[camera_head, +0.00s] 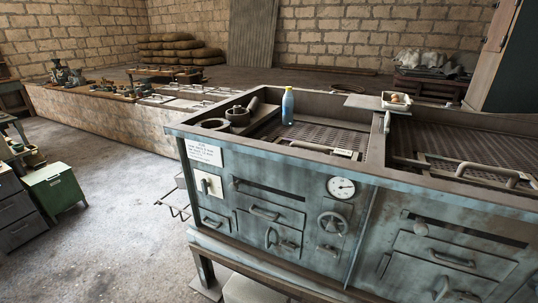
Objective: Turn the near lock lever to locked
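A long blue-grey metal cabinet (318,165) fills the right half of the head view. Its front carries several handles. A small pale plate with a dark stub (207,185) sits at its left end, and an upright curved handle (268,237) is on a lower door. Another upright handle (442,287) is near the bottom right. I cannot tell which of these, if any, is the near lock lever, or whether it is locked. Neither of my grippers is in view.
A round gauge (341,188) and a handwheel (332,223) are on the cabinet front. A blue bottle (288,106) and a white tray (396,101) stand on top. A long low bench (110,128) lies behind left. The concrete floor (115,220) is clear between it and the green cabinet (55,188).

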